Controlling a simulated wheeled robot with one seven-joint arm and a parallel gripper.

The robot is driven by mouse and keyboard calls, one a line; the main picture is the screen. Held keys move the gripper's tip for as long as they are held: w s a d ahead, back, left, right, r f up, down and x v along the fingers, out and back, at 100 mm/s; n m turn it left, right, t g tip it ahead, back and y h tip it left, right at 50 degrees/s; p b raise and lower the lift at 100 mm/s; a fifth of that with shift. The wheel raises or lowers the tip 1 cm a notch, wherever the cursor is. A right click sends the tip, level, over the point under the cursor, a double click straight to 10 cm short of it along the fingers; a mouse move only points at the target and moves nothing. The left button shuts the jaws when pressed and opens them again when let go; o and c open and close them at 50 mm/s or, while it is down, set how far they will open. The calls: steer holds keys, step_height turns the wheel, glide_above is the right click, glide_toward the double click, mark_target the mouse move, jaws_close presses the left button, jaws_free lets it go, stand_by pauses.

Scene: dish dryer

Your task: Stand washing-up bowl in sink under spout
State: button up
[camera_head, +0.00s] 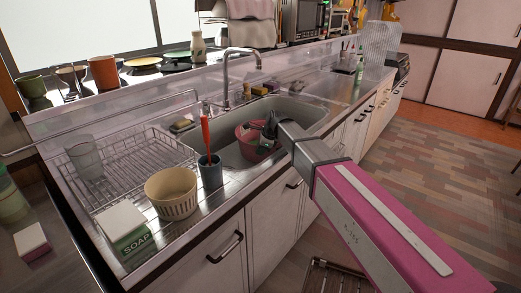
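A pink washing-up bowl (246,134) is in the grey metal sink (309,111), partly hidden by my gripper and arm. It looks tilted, and something green and white shows inside it. My gripper (268,127) is dark and small in the picture, at the bowl's right side. Its fingertips are not clear, so I cannot tell whether it grips the rim. The metal tap with its spout (242,52) rises behind the sink, left of the bowl's far side.
A wire dish rack (135,164) holding a glass, a cream basket (171,194), a dark cup with a red-handled tool (210,170) and a soap box (124,227) crowd the counter left of the sink. Sponges lie at the sink's back edge. The sink's right part looks clear.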

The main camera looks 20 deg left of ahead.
steer(key=shift+o, duration=1.1)
steer(key=v, duration=1.2)
steer(key=shift+r, duration=0.15)
